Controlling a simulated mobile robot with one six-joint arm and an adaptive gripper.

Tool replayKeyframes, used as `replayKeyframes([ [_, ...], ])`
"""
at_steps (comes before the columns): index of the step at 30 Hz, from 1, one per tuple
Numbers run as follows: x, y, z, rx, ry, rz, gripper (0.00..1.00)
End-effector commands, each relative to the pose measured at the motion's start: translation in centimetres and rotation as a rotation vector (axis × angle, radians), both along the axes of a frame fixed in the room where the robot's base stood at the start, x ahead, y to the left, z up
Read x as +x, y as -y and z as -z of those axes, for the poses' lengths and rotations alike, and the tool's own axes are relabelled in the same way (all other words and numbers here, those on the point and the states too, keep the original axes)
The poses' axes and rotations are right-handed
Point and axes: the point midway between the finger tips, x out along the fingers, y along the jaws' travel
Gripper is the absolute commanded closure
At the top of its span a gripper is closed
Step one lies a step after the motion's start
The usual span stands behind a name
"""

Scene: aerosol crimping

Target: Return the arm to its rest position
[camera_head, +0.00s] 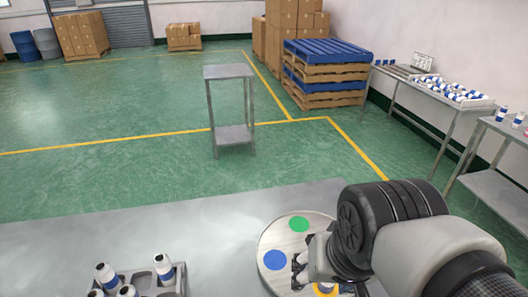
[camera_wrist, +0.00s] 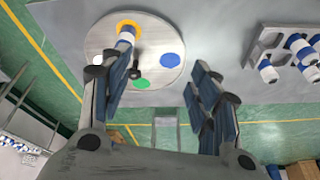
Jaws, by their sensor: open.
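My gripper (camera_wrist: 160,72) is open, with its two fingers spread wide and nothing between them. In the head view my gripper (camera_head: 300,268) hangs over the near side of a round disc (camera_head: 272,238) with coloured spots. In the wrist view the disc (camera_wrist: 100,38) shows a blue spot (camera_wrist: 170,61), a green spot (camera_wrist: 141,84) and an orange ring. A white and blue can (camera_wrist: 126,36) stands at the orange ring, close to the tip of the left finger; I cannot tell whether they touch. The arm hides the can and much of the disc in the head view.
A grey rack (camera_head: 140,280) with several white and blue cans stands left on the metal table (camera_head: 190,225). Beyond are a small steel stand (camera_head: 230,72), blue pallets (camera_head: 322,50) and side tables with cans (camera_head: 455,92). The table between rack and disc is clear.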

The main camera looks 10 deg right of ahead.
Motion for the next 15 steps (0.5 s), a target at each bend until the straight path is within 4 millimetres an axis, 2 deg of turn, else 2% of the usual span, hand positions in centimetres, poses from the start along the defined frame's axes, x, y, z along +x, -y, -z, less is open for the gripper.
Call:
replayKeyframes([
  [3, -1.8, -0.9, -0.2, -0.046, 0.052, -0.154, 0.44],
  [6, -2.5, -1.2, -0.1, -0.068, 0.070, -0.220, 0.44],
  [15, -2.6, -1.3, -0.1, -0.074, 0.073, -0.239, 0.44],
])
